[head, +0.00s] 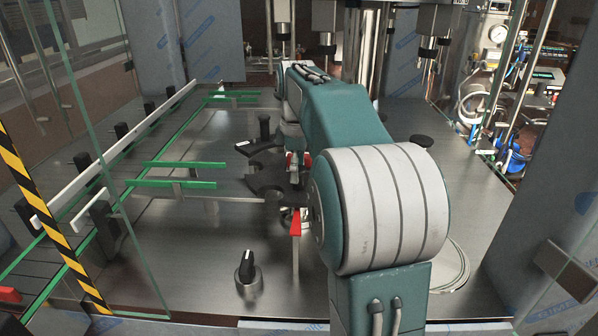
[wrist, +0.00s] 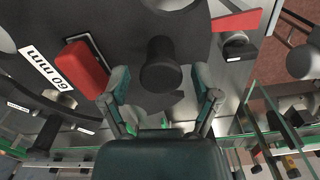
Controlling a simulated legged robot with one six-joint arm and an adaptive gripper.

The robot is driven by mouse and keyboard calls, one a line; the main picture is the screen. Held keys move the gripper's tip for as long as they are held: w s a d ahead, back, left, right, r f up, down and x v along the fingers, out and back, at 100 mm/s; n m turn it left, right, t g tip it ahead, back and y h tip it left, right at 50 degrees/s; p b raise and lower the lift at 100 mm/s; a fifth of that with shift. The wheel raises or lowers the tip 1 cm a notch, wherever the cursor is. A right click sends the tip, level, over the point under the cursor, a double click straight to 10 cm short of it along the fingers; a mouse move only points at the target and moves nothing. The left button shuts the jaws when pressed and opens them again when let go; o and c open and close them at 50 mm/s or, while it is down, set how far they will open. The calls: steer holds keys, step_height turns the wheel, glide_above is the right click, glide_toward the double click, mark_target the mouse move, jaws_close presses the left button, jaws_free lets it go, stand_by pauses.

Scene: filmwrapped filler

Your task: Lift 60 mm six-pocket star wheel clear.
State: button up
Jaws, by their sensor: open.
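The star wheel (wrist: 125,25) appears as a dark flat plate across the top of the wrist view. A white label reading "60 mm" (wrist: 48,68) shows at its left, beside a red block (wrist: 84,68). A black round knob (wrist: 161,68) stands up from the dark plate. My gripper (wrist: 161,76) is open, with one finger on each side of the knob and gaps between. Contact is not visible. In the head view, dark plates (head: 265,178) lie left of my arm, which hides most of the gripper and part of the wheel.
Green guide rails (head: 180,184) and a long white rail (head: 115,155) run at the left. Glass and a striped post (head: 50,215) edge the left. Bare steel deck (head: 180,260) lies front-left.

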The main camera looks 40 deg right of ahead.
steer(key=shift+f, duration=0.8)
jaws_close()
steer(key=shift+r, duration=0.15)
step_height(320, 180, up, 10)
steer(key=shift+f, duration=0.1)
steer(key=shift+f, duration=0.4)
steer(key=shift+f, duration=0.45)
